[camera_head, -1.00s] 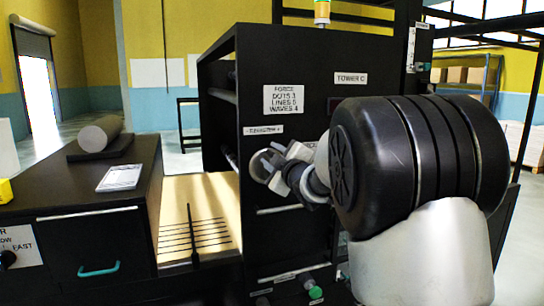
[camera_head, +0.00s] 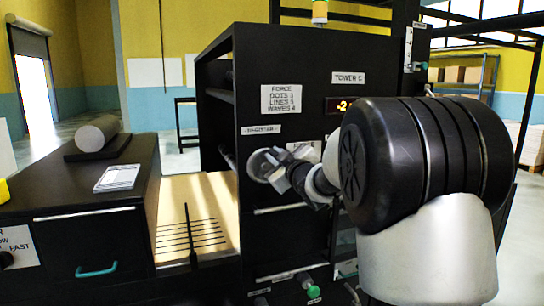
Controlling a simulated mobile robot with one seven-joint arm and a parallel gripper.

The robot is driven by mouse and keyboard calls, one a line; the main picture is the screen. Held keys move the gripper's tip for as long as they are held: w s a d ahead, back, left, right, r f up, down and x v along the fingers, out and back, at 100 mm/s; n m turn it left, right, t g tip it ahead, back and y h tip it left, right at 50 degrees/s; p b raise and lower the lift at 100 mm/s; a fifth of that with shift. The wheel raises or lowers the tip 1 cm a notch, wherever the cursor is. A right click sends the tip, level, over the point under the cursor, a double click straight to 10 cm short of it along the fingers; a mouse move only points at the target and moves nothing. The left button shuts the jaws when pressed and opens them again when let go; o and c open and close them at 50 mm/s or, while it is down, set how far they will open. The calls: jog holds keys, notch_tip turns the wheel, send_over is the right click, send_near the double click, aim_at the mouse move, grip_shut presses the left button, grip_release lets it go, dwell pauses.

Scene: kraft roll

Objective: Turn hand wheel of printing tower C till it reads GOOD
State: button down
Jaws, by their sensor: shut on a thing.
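Printing tower C is the tall black cabinet (camera_head: 292,60) in the middle, with a TOWER C sign (camera_head: 348,78). Its grey hand wheel (camera_head: 257,162) is on the front, below the REGISTER label (camera_head: 261,129). My gripper (camera_head: 276,168) reaches in from the right and is shut on the hand wheel; its fingers hide part of the wheel. A small display (camera_head: 341,105) under the sign shows orange characters, something like ".2", with its right part cut off by my arm. I cannot read the word GOOD in view.
A white card on the tower (camera_head: 281,99) lists force, dots, lines and waves. Left of it is a pale board with dark lines (camera_head: 200,235). A black cabinet (camera_head: 100,255) bears a grey roll (camera_head: 98,133) and a white sheet (camera_head: 118,178). A green button (camera_head: 313,292) is low on the tower.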

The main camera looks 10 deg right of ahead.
jog(key=shift+w+d+f+m+p, duration=0.1)
jog(key=shift+d+f+m+p, duration=0.3)
jog(key=shift+m, duration=1.55)
jog(key=shift+w+d+f+m+p, duration=0.15)
jog(key=shift+d+f+m, duration=0.55)
jog(key=shift+m, duration=1.2)
jog(key=shift+d+f+m+p, duration=0.3)
jog(key=shift+f+m, duration=0.4)
jog(key=shift+m, duration=1.25)
jog(key=shift+f, duration=0.1)
jog(key=c, duration=1.7)
grip_release()
jog(key=shift+s, duration=0.1)
